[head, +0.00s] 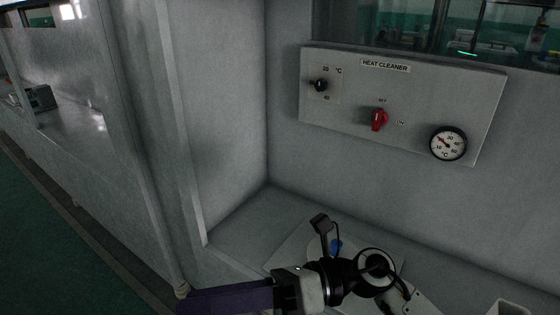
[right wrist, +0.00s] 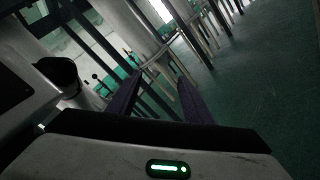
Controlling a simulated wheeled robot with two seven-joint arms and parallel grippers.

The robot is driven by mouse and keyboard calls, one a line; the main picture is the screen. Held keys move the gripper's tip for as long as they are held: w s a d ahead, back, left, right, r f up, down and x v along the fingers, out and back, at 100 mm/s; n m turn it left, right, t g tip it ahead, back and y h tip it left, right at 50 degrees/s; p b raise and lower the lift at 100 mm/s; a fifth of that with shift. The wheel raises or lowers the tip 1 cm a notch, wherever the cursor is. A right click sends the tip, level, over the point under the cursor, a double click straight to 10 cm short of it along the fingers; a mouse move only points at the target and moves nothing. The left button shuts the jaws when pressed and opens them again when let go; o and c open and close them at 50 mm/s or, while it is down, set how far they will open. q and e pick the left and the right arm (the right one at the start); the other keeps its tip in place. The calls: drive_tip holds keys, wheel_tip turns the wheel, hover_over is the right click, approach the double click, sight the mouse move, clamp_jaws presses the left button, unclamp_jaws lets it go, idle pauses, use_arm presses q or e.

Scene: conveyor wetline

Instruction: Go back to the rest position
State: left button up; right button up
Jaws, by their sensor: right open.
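My right gripper (head: 225,299) is at the bottom of the head view, pointing left, with its purple fingers in front of the grey bench. The right wrist view shows the two purple fingers of this gripper (right wrist: 158,88) spread apart with nothing between them. My left gripper is in neither view.
A grey HEAT CLEANER panel (head: 340,105) on the back wall carries a black knob (head: 320,85), a red switch (head: 379,119) pointing roughly up, and a round gauge (head: 448,144). A grey side wall (head: 215,90) stands left of the bench. Green floor (head: 40,240) is open at far left.

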drive_tip(key=w+d+m+t, duration=0.4)
drive_tip(key=m+t, duration=0.4)
drive_tip(key=m, duration=0.3)
drive_tip(key=w+d+m+t, duration=0.4)
drive_tip(key=w+m+t, duration=0.1)
drive_tip(key=m+t, duration=0.5)
drive_tip(key=w+d+f+m+t+h+p, duration=0.1)
drive_tip(key=w+d+f+m+t+h, duration=0.1)
drive_tip(key=d+f+m+h, duration=0.8)
drive_tip(key=s+d+f+m+g+h, duration=0.2)
drive_tip(key=s+f+m, duration=0.4)
drive_tip(key=f, duration=0.5)
drive_tip(key=s+d+f+m+g+h+p, duration=0.1)
drive_tip(key=s+d+f+m+g+h, duration=0.2)
drive_tip(key=s+f, duration=0.8)
drive_tip(key=d+m+g, duration=0.2)
drive_tip(key=m+g, duration=0.1)
drive_tip(key=m, duration=0.1)
drive_tip(key=shift+s+d+m, duration=0.25)
drive_tip(key=shift+m, duration=0.05)
drive_tip(key=shift+f, duration=0.1)
